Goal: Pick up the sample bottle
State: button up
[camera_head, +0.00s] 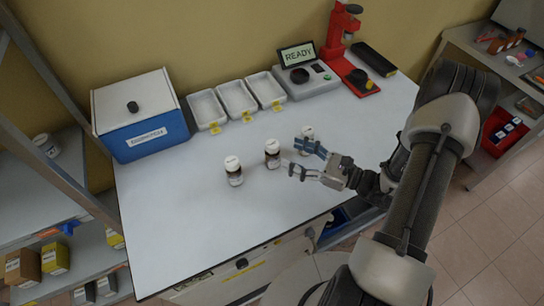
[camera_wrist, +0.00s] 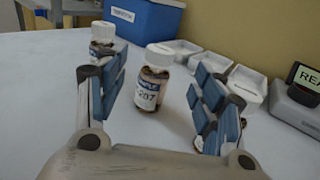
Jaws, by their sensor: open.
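Several-centimetre-tall brown sample bottles with white caps and labels stand upright in a row on the white table. The left bottle (camera_head: 234,171), middle bottle (camera_head: 272,153) and right bottle (camera_head: 307,134) show in the head view. My gripper (camera_head: 296,157) is open and empty, its fingers pointing left toward the middle bottle. In the wrist view the middle bottle (camera_wrist: 151,80) stands between and beyond the open fingers of my gripper (camera_wrist: 160,72). The left bottle (camera_wrist: 102,38) is partly hidden by the left finger. The right bottle (camera_wrist: 237,102) is mostly hidden behind the right finger.
A blue box with a white lid (camera_head: 157,138) stands at the back left. Three white trays (camera_head: 238,101) and a device reading READY (camera_head: 306,83) line the back. A red stand (camera_head: 338,50) is at the back right. The table's front left is clear.

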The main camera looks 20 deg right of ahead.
aim_at(279, 157)
notch_tip(279, 157, down, 4)
jog(key=shift+f+b, duration=0.2)
jog(key=shift+b, duration=0.4)
jog(key=shift+x, duration=1)
jog(key=b+x, duration=0.1)
jog(key=x, duration=0.4)
jog(key=shift+w+a, duration=0.2)
jog(key=shift+a, duration=0.05)
jog(key=shift+r, duration=0.1)
jog(key=shift+c, duration=0.6)
jog(key=c, duration=1.1)
jog(key=shift+c, duration=0.2)
jog(key=shift+r, duration=0.1)
